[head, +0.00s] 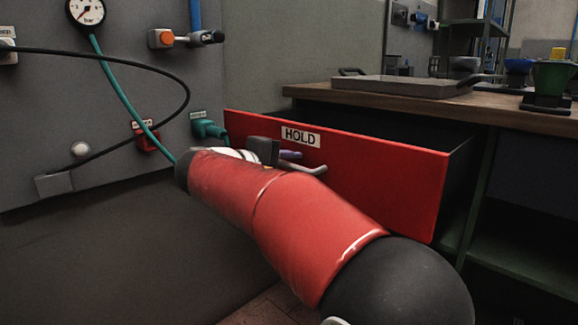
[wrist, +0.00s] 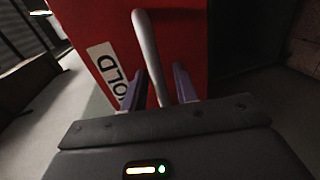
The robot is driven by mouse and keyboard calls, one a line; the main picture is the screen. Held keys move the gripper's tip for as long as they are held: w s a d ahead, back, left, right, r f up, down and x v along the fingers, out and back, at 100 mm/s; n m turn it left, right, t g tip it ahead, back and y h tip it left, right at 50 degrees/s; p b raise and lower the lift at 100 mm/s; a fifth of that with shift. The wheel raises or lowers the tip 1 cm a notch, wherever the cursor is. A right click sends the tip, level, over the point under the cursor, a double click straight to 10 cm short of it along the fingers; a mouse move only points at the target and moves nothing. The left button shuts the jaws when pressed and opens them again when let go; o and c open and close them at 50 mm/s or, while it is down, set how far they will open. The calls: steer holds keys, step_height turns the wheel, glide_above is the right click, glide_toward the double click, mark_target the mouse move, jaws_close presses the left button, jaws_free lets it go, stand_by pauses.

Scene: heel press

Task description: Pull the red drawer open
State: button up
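The red drawer (head: 390,165) has a front panel with a white HOLD label (head: 300,137). It stands out from the bench, with its dark inside and side showing behind the panel. Its grey bar handle (head: 318,169) also shows in the wrist view (wrist: 148,45). My gripper (head: 290,156) is at the handle, partly hidden by my red arm. In the wrist view my gripper (wrist: 161,75) has its two purple-grey fingers on either side of the bar. A gap shows between the bar and the right finger, so the fingers look open around it.
A wooden bench top (head: 420,101) above the drawer carries a grey tray (head: 405,86) and a green container (head: 552,80). On the left, a grey panel (head: 110,100) holds a gauge (head: 86,10), hoses and a teal connector (head: 207,129) close to the drawer's left end.

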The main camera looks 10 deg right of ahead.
steer(key=v, duration=0.7)
steer(key=shift+s+a+p, duration=0.25)
steer(key=shift+a+p, duration=0.05)
steer(key=shift+p, duration=0.15)
steer(key=shift+a, duration=0.1)
